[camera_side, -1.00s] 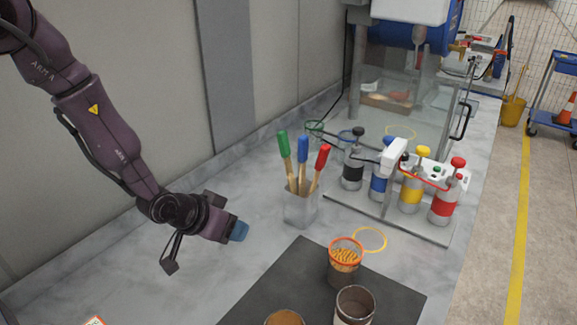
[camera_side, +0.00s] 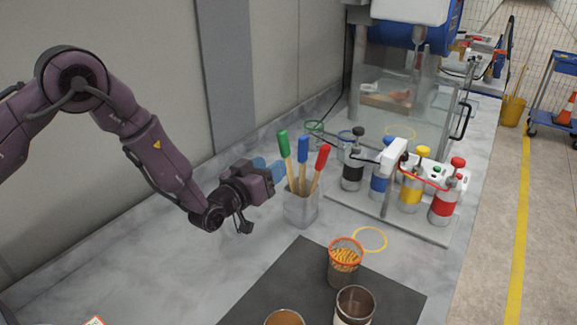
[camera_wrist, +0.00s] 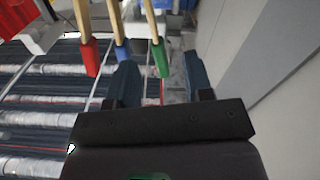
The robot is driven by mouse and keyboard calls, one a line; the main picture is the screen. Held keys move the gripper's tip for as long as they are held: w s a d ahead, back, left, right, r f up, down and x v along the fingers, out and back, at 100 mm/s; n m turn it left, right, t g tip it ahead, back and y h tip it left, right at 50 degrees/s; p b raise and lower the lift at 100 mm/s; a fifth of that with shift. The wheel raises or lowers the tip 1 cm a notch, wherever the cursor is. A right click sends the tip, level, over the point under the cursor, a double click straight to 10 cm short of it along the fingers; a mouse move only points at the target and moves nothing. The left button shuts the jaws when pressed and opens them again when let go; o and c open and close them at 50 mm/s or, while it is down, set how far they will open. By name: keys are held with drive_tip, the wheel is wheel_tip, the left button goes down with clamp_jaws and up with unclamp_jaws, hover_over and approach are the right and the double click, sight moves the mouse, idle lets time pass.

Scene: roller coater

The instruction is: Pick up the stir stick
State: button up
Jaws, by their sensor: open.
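Three wooden sticks with a green handle (camera_side: 283,143), a blue handle (camera_side: 303,150) and a red handle (camera_side: 322,157) stand upright, handles up, in a clear square holder (camera_side: 300,212). I cannot tell which is meant as the stir stick. My gripper (camera_side: 270,167) is open and empty, held sideways with its blue fingertips just left of the green handle. In the wrist view the green handle (camera_wrist: 161,58) appears between the open fingers (camera_wrist: 160,74); the blue handle (camera_wrist: 122,50) is beside the left finger and the red handle (camera_wrist: 89,57) farther left.
Pump bottles (camera_side: 410,192) stand on a rack right of the holder. In front, a dark mat (camera_side: 285,280) bears an orange-rimmed cup (camera_side: 343,268) and an open can (camera_side: 355,305). The grey wall is close behind my arm.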

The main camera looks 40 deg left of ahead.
sight(286, 156)
drive_tip(key=shift+w+d, duration=0.2)
drive_tip(key=shift+w, duration=3)
drive_tip(key=shift+c, duration=0.5)
clamp_jaws()
